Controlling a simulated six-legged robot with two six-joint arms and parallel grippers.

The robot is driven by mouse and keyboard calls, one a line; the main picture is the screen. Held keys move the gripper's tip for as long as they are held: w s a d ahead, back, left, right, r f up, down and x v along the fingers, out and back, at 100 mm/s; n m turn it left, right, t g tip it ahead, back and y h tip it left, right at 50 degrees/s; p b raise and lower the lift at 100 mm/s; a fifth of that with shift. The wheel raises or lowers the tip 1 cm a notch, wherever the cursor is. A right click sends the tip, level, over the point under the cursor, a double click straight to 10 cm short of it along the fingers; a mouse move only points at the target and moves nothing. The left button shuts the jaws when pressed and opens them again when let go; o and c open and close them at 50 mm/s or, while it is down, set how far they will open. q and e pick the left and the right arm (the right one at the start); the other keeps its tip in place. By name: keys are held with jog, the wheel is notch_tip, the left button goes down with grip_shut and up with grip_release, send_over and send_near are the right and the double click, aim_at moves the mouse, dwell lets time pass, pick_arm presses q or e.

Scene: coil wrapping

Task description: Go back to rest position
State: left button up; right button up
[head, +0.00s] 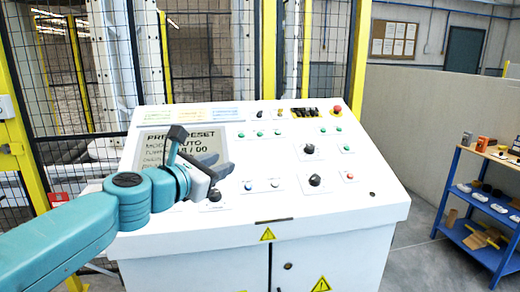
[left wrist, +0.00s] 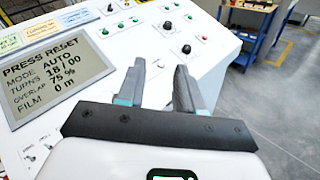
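My left gripper (head: 204,150) is in front of the white control console (head: 340,205), over the left half of its sloping panel. The left wrist view shows the two dark fingers of this gripper (left wrist: 160,72) apart with nothing between them. The console's panel (left wrist: 105,45) lies beyond the fingers. Its screen (left wrist: 55,72) reads PRESS RESET, MODE AUTO, overlap 75 % and film 0 m. In the head view the arm and gripper cover part of the screen (head: 155,147). I cannot tell whether the gripper touches the panel. My right gripper is in neither view.
The panel carries several buttons and black knobs (head: 315,180), and a red mushroom button (head: 337,109). A yellow-framed mesh fence (head: 210,60) stands behind the console. A blue shelf (head: 470,237) with small items stands at the right. Grey floor (head: 415,262) is clear between console and shelf.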

pick_arm(q)
jog(key=w+a+f+g+y, duration=0.1)
jog(key=a+f+g, duration=0.1)
jog(key=f, duration=0.9)
jog(key=w+a+f+g+y, duration=0.1)
jog(key=w+a+f+g, duration=0.1)
jog(key=f, duration=0.9)
jog(key=s+a+f+m+g+y, duration=0.15)
jog(key=s+f, duration=0.25)
jog(key=f, duration=0.5)
jog(key=s+f+g+y, duration=0.1)
jog(key=s+f+g, duration=0.15)
jog(key=f, duration=0.65)
jog(key=s+f+m+g, duration=0.5)
jog(key=s+f+m, duration=0.3)
jog(key=s+f, duration=0.95)
jog(key=s+d+f+m+g, duration=0.1)
jog(key=s+d+m, duration=0.1)
jog(key=s+m, duration=1.2)
jog(key=shift+s+d+f+m+p, duration=0.25)
jog(key=shift+s+f+m+p, duration=0.1)
jog(key=shift+m, duration=0.2)
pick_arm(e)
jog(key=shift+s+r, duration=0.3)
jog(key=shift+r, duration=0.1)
